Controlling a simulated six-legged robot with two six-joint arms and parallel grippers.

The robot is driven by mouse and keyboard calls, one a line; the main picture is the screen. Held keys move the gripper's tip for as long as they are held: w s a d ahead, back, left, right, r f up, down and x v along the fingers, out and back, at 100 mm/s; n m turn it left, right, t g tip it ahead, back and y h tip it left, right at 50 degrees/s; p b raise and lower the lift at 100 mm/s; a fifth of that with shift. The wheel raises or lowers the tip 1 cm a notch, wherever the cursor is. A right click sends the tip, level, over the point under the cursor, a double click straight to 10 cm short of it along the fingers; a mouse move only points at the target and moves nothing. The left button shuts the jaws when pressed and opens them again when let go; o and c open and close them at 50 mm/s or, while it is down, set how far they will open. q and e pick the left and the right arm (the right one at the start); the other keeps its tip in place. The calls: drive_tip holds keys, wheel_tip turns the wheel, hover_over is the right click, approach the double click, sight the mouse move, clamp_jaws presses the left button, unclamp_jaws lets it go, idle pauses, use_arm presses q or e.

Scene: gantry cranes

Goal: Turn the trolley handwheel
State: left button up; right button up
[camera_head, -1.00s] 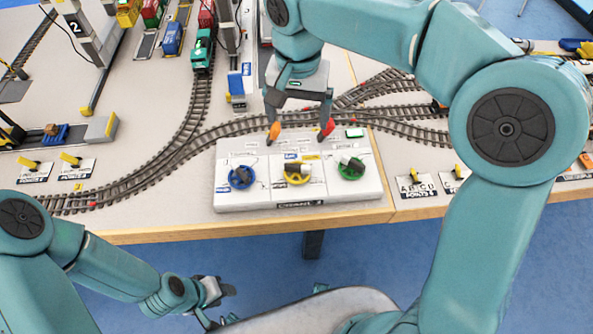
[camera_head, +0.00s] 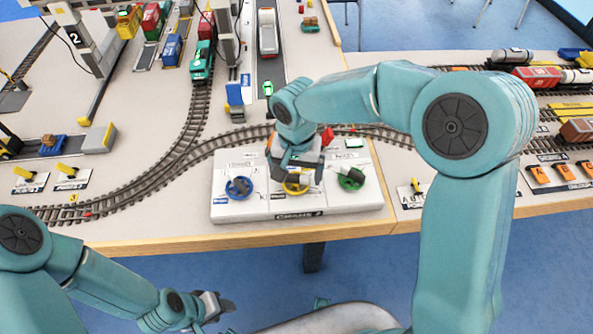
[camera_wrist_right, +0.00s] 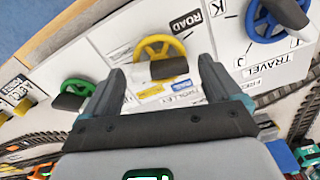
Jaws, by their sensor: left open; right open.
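The yellow trolley handwheel (camera_head: 295,187) is the middle of three wheels on the white control panel (camera_head: 290,211). In the right wrist view the yellow wheel (camera_wrist_right: 160,48) shows its dark crank handle, with the word "TROLLEY" on a label below it. My right gripper (camera_head: 294,180) is over the panel at the yellow wheel and covers part of it. In the right wrist view its two open fingers (camera_wrist_right: 160,78) are on either side of the handle; I cannot tell whether they touch it. My left gripper (camera_head: 220,305) is open and empty, low in front of the table.
A blue wheel (camera_head: 239,188) and a green wheel (camera_head: 351,179) flank the yellow one. Rail tracks (camera_head: 160,177) curve behind the panel. A crane tower (camera_head: 90,37) stands back left. The table's wooden front edge (camera_head: 200,245) is clear.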

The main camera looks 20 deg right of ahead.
drive_tip(key=shift+f, duration=0.1)
drive_tip(key=shift+c, duration=0.3)
drive_tip(key=c, duration=1)
drive_tip(key=shift+n, duration=0.4)
drive_tip(key=n, duration=0.3)
drive_tip(key=n+p, duration=0.1)
drive_tip(key=n, duration=0.2)
drive_tip(key=shift+a+n, duration=0.15)
drive_tip(key=shift+n, duration=0.15)
drive_tip(key=n+p, duration=0.1)
drive_tip(key=n, duration=0.5)
drive_tip(key=shift+a, duration=0.1)
drive_tip(key=shift+n, duration=0.4)
